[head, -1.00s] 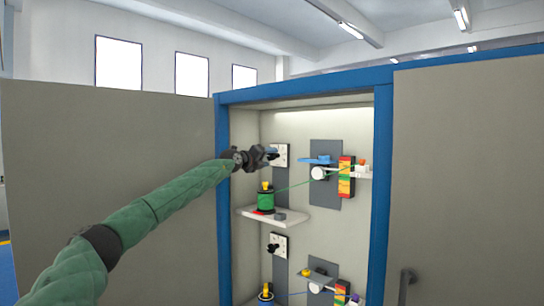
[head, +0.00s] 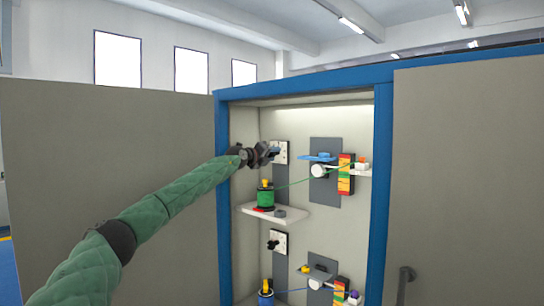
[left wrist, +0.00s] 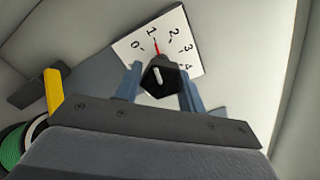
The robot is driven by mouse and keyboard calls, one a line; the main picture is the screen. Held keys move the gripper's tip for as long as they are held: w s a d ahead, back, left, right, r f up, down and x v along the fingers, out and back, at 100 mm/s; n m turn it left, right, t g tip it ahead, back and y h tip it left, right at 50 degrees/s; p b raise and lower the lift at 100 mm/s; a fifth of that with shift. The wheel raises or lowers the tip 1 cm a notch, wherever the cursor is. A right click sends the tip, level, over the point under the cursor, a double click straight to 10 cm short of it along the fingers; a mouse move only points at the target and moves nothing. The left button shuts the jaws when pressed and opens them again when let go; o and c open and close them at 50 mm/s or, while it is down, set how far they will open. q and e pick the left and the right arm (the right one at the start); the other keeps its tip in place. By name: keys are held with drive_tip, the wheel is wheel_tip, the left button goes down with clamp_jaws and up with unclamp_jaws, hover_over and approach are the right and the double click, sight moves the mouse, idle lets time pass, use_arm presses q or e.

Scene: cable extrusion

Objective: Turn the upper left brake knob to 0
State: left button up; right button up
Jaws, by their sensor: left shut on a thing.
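The upper left brake knob is a black knob (left wrist: 160,76) in front of a white dial plate (left wrist: 165,38) marked 0 to 4. In the left wrist view a red line on the plate stands between 1 and 2, and the knob's white mark points up toward it. My left gripper (left wrist: 161,88) has its two fingers on either side of the knob and is shut on it. In the head view my left gripper (head: 270,152) is at the upper dial plate (head: 283,151) and hides the knob. My right gripper does not show.
A green spool (head: 265,198) sits on a white shelf (head: 292,218) below the gripper, its yellow top (left wrist: 53,92) near the gripper's left in the wrist view. A lower brake knob (head: 273,245) is below. Blue cabinet posts (head: 223,190) and open doors flank the arm.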

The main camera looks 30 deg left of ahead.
use_arm(q)
drive_tip(key=shift+n, duration=0.3)
drive_tip(key=shift+n, duration=0.9)
drive_tip(key=shift+d+n, duration=0.1)
drive_tip(key=shift+n, duration=1)
drive_tip(key=shift+r+n+b, duration=0.15)
drive_tip(key=shift+n+b, duration=0.35)
drive_tip(key=shift+n, duration=1.2)
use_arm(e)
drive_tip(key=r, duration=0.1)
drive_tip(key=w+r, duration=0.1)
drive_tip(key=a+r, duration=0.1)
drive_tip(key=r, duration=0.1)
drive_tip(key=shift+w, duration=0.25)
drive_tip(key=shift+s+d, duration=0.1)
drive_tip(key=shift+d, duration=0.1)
use_arm(q)
drive_tip(key=o, duration=1)
drive_tip(key=shift+c, duration=0.2)
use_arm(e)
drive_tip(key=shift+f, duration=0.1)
